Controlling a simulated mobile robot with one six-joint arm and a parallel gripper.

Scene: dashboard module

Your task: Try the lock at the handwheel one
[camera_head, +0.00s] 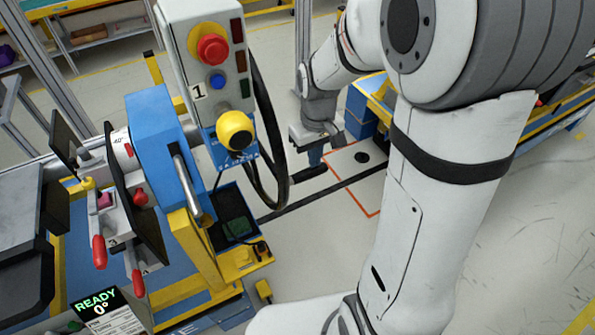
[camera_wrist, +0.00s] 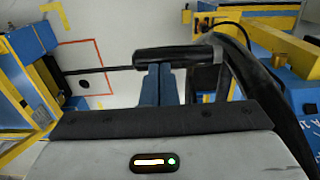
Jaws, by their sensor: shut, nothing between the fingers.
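A grey control box (camera_head: 208,60) marked 1 carries a red push button (camera_head: 212,49), a blue button (camera_head: 217,81) and a yellow ball knob (camera_head: 235,130). I cannot make out which part is the handwheel's lock. My gripper (camera_head: 316,160) is to the right of the box, pointing down, apart from it. In the wrist view its blue fingers (camera_wrist: 156,85) are together and empty. A black cylindrical grip (camera_wrist: 175,60) lies across just beyond the fingertips; I cannot tell whether they touch. This grip also shows in the head view (camera_head: 305,175).
Black cables (camera_head: 273,150) loop down beside the box. A blue housing (camera_head: 157,135) with a grey bar and a panel with red handles (camera_head: 99,252) stand left. A display (camera_head: 98,305) reads READY 0°.

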